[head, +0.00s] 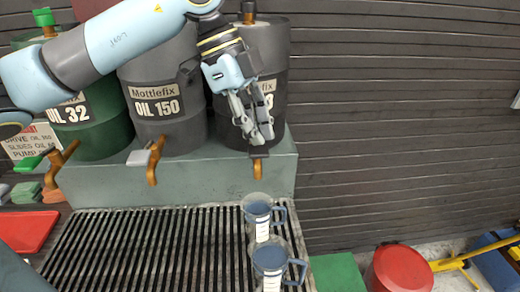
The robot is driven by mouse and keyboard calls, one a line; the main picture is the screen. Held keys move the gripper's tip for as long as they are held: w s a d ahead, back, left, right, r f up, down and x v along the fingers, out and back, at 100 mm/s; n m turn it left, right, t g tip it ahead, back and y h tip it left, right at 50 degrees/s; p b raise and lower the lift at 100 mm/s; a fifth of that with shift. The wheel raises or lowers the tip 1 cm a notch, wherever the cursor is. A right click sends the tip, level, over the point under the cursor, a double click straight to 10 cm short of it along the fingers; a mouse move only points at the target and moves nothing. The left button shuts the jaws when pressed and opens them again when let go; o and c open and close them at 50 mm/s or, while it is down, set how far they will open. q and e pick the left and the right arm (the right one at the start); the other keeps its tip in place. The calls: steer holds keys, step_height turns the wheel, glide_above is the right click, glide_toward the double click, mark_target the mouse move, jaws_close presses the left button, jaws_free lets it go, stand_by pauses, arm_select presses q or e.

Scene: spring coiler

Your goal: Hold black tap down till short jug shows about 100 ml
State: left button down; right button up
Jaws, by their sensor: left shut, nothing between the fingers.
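The black tap (259,153) has a black lever on a brass body and sticks out from the front of the drum stand below the right-hand dark drum. My left gripper (258,141) is shut and empty, its fingertips at or just above the black lever; I cannot tell whether they touch. A clear jug (262,228) with a white scale strip and blue-grey handle stands on the grate below this tap. A second similar jug (270,262) stands nearer, in front of it. I cannot tell which is shorter, nor read either level. My right gripper is out of view.
A grey-lever tap (152,165) and a green-lever tap (52,165) are to the left, under the OIL 150 drum (163,90) and OIL 32 drum (90,125). The slatted grate (140,245) is clear left of the jugs. A red drum (398,270) stands at right.

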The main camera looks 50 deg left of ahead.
arm_select(q)
steer(key=shift+f+b, duration=0.35)
steer(key=shift+f, duration=0.25)
steer(key=shift+f+b, duration=0.3)
steer(key=shift+f, duration=0.1)
stand_by(0.3)
stand_by(1.2)
stand_by(1.3)
step_height(320, 180, up, 7)
steer(key=p, duration=0.6)
steer(key=shift+r+p, duration=0.2)
steer(key=shift+p, duration=0.15)
steer(key=shift+f, duration=0.15)
